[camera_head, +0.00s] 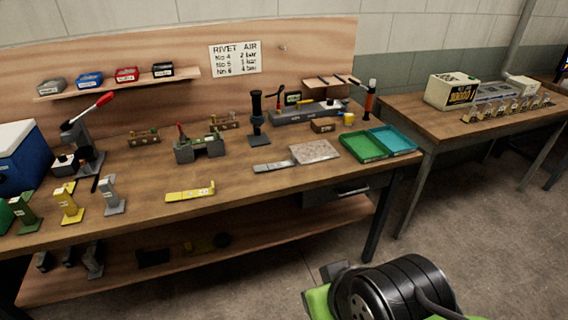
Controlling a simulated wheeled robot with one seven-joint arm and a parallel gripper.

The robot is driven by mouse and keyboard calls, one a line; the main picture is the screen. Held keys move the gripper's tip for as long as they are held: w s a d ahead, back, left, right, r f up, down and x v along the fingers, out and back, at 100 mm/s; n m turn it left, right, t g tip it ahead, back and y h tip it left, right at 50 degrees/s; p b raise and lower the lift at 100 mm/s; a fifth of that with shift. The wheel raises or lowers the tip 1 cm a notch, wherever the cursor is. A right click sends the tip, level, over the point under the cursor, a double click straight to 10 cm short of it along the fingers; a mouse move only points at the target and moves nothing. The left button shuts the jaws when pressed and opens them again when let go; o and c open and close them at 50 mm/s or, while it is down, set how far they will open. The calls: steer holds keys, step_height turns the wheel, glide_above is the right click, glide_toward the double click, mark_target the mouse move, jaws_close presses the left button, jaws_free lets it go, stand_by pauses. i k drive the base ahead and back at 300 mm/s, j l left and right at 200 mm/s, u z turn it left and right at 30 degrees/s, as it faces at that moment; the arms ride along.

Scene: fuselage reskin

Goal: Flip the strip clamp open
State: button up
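No part is labelled as the strip clamp that I can read. A long grey fixture (305,113) at the back right of the workbench carries a small upright lever with a reddish tip (280,92) at its left end. A smaller grey fixture (200,148) with a red-tipped part stands nearer the bench's middle. I cannot tell for sure which is the clamp, or how its lever is set. My gripper is not in view; only black and green parts of my own body show at the bottom, away from the bench.
The wooden workbench (240,200) has a green tray (362,147), a teal tray (393,140), a grey plate (314,151), a yellow bracket (190,192) and a red-handled press (84,140). A second table (455,122) stands right. Open floor lies in front.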

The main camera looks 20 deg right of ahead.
mark_target(182, 136)
steer(key=i+u, duration=0.25)
steer(key=u, duration=0.2)
steer(key=i+l+u, duration=0.1)
steer(key=i+u, duration=0.15)
steer(key=u, duration=0.2)
steer(key=i+l+u, duration=0.2)
steer(key=u, duration=0.25)
steer(key=i+l+u, duration=0.25)
steer(key=u, duration=0.2)
steer(key=i+l+u, duration=0.1)
steer(key=l+u, duration=0.35)
steer(key=j, duration=0.1)
